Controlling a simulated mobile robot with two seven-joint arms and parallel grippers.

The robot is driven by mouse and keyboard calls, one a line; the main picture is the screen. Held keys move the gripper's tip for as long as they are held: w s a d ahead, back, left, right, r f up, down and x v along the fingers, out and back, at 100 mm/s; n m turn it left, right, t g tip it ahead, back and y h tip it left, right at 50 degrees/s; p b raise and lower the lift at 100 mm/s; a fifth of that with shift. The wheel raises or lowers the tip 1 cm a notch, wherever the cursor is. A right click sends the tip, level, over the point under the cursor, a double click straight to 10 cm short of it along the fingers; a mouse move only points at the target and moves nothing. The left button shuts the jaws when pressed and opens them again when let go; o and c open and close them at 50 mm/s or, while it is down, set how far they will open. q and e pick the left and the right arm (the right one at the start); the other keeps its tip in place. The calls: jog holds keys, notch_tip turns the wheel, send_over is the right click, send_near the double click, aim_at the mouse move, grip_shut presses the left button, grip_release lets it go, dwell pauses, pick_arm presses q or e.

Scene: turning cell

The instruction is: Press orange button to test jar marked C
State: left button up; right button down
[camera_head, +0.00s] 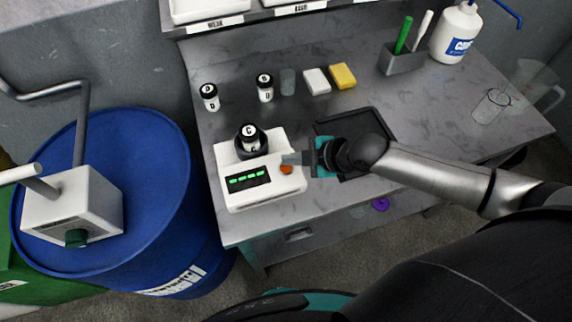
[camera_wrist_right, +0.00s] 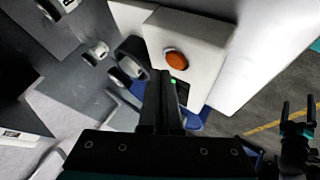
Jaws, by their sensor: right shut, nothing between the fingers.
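The jar marked C (camera_head: 249,138) has a black lid and sits upright in the dark round holder of a white tester (camera_head: 232,199). The tester has a green-lit display (camera_head: 248,179) and an orange button (camera_head: 286,169) at its right front corner. The button also shows in the right wrist view (camera_wrist_right: 176,60), uncovered, beyond my fingertips. My right gripper (camera_head: 290,158) is shut and empty, close beside and above the button; contact cannot be told. Its closed fingers also show in the wrist view (camera_wrist_right: 162,100). A black two-pronged gripper, seemingly my left (camera_wrist_right: 298,112), shows there with its prongs apart.
Two more black-lidded jars (camera_head: 210,97) (camera_head: 265,87) stand behind the tester, near a white block (camera_head: 317,81) and a yellow block (camera_head: 342,76). A black tray (camera_head: 381,122) lies under my right arm. A blue drum (camera_head: 160,150) stands left of the bench.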

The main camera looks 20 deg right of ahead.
aim_at(291, 168)
dwell(0.4)
jog(key=shift+f+b, duration=0.3)
jog(key=shift+f, duration=0.15)
jog(key=shift+f+b, duration=0.3)
jog(key=shift+f, duration=0.1)
dwell(0.5)
jog(key=shift+r, duration=0.1)
jog(key=shift+r+p, duration=0.7)
jog(key=shift+p, duration=0.1)
jog(key=shift+r, duration=0.1)
notch_tip(291, 168, up, 5)
jog(key=p, duration=0.5)
